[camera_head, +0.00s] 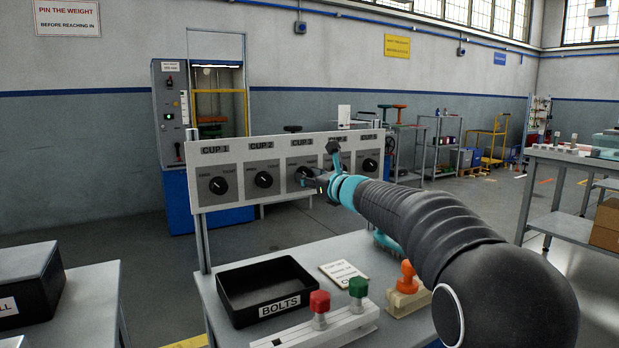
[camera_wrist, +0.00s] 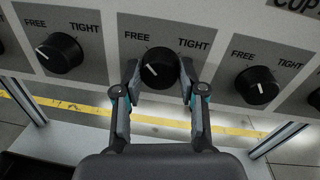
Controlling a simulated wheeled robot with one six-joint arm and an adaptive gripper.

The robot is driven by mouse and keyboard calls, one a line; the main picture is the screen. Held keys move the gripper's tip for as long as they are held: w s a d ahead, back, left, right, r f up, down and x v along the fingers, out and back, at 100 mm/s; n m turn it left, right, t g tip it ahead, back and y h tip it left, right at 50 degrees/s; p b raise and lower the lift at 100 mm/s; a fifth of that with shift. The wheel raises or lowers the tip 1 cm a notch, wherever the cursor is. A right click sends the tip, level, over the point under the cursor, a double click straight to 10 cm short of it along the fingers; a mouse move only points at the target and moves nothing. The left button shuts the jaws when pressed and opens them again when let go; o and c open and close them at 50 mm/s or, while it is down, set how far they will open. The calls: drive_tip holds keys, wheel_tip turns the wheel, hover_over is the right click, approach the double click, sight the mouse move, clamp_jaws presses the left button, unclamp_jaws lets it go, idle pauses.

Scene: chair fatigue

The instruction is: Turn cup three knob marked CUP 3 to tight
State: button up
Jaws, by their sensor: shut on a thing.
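The CUP 3 knob (camera_head: 303,175) is a black round dial on a light upright panel (camera_head: 237,194), under its printed CUP 3 label. In the wrist view a black knob (camera_wrist: 159,66) sits between my fingertips, with FREE printed to its upper left and TIGHT to its upper right. Its white mark lies left of centre, on the FREE side. My gripper (camera_wrist: 159,78) is shut on this knob, one finger at each side. In the head view my gripper (camera_head: 315,180) reaches the CUP 3 knob from the right; my arm hides part of the panel.
The CUP 1 knob (camera_head: 218,185), CUP 2 knob (camera_head: 263,179) and CUP 5 knob (camera_head: 369,165) are on the same panel. Below stand a black BOLTS tray (camera_head: 240,314), a red knob (camera_head: 319,301), a green knob (camera_head: 358,287) and an orange-topped piece (camera_head: 407,275).

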drive_tip(key=m+b, duration=0.1)
drive_tip(key=m, duration=0.7)
drive_tip(key=shift+m+t+b, duration=0.4)
drive_tip(key=m, duration=0.5)
drive_tip(key=shift+m+t, duration=0.3)
drive_tip(key=shift+m, duration=0.1)
drive_tip(key=shift+f+m+h+p, duration=0.1)
drive_tip(key=shift+m+h+p, duration=0.3)
drive_tip(key=shift+m, duration=1.6)
drive_tip(key=o, duration=1.1)
drive_tip(key=shift+d, duration=0.1)
drive_tip(key=shift+o, duration=0.2)
